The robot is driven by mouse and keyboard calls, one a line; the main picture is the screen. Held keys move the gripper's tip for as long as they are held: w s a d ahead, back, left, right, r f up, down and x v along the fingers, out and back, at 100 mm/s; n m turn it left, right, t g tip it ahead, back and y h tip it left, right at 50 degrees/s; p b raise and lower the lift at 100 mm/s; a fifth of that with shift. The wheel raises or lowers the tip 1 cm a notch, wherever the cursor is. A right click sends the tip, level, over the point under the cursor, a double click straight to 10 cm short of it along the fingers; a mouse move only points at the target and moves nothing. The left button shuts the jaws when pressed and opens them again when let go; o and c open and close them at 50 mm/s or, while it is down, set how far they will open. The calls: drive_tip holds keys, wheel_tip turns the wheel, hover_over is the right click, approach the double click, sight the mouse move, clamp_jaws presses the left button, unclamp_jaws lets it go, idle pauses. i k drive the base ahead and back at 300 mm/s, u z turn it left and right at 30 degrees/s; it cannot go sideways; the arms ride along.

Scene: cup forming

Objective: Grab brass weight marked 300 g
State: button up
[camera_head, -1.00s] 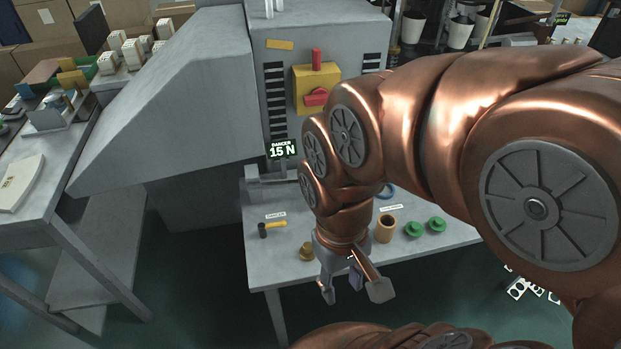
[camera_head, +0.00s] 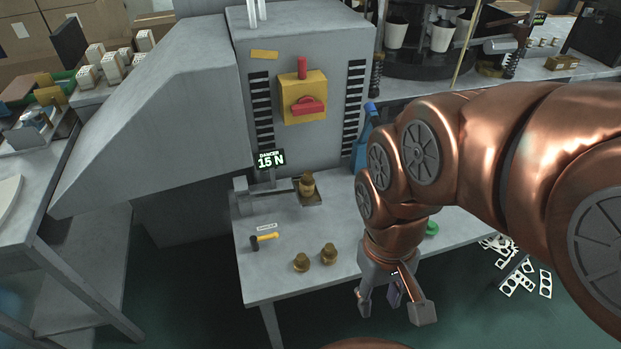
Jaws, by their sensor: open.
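Two brass weights stand side by side on the grey table, a left one (camera_head: 301,262) and a right one (camera_head: 329,254). A third brass weight (camera_head: 307,185) sits on a small dark tray (camera_head: 311,201) at the dancer arm. Their markings are too small to read, so I cannot tell which is 300 g. My gripper (camera_head: 393,308) is open and points down, with nothing seen between its fingers. It is to the right of the two weights, apart from them, near the table's front edge.
A yellow-handled hammer (camera_head: 264,238) lies at the table's left. A green part (camera_head: 432,229) is partly hidden behind my arm. The grey machine (camera_head: 306,130) with a "DANCER 15 N" display (camera_head: 270,159) stands behind. A blue bottle (camera_head: 362,150) is beside it. White punched sheets (camera_head: 518,272) lie on the floor.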

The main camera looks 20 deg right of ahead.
sight(307, 184)
drive_tip(key=u, duration=2.4)
drive_tip(key=k, duration=0.8)
drive_tip(key=z, duration=1.05)
